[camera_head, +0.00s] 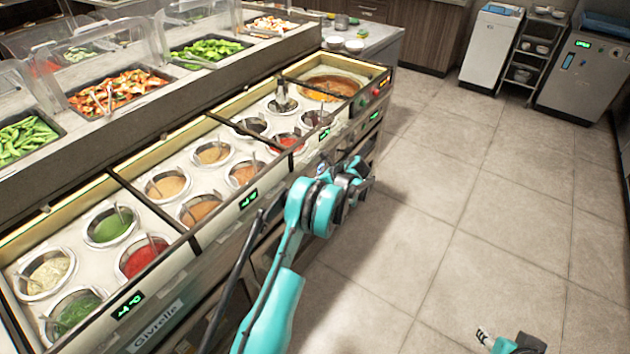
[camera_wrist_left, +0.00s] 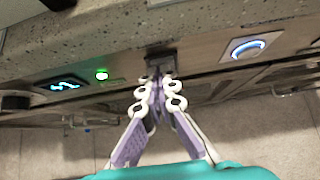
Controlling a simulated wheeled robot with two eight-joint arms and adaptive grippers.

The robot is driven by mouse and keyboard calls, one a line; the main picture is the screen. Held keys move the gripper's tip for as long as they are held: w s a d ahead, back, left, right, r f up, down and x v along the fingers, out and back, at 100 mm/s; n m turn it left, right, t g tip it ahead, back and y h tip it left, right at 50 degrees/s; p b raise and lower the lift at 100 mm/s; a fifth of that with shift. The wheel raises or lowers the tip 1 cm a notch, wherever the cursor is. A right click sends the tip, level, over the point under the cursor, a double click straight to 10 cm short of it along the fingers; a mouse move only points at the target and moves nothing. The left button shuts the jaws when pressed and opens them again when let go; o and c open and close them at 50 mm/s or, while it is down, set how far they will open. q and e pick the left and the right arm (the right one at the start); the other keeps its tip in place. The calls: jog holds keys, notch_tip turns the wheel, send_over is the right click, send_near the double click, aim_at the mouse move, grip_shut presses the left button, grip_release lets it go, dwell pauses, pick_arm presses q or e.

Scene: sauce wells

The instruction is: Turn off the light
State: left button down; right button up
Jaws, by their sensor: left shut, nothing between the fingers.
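In the left wrist view a small round green light (camera_wrist_left: 102,75) glows on the counter's front panel, left of my fingers. In the head view my left gripper (camera_head: 356,170) is beside the counter front, partly hidden by my wrist. Part of my right gripper (camera_head: 485,336) shows at the bottom right; its fingers are unclear.
A lit display (camera_wrist_left: 62,86) is left of the green light. The counter (camera_head: 200,235) holds several sauce wells with ladles, with food trays behind. A red knob (camera_head: 376,92) is at its far front corner. The tiled floor (camera_head: 450,200) to the right is clear.

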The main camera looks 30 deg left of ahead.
pick_arm(q)
jog(key=shift+w+r, duration=0.15)
jog(key=shift+r, duration=0.55)
pick_arm(e)
jog(key=shift+w+r, duration=0.3)
jog(key=shift+w, duration=0.05)
pick_arm(q)
jog(key=p+v, duration=0.3)
jog(key=v, duration=1)
jog(key=shift+d+f+p, duration=0.25)
jog(key=shift+d+p, duration=0.05)
jog(key=shift+p, duration=0.05)
pick_arm(e)
jog(key=r, duration=0.1)
jog(key=d+r, duration=0.1)
jog(key=r, duration=0.1)
jog(key=shift+s+r, duration=0.15)
jog(key=shift+r, duration=0.15)
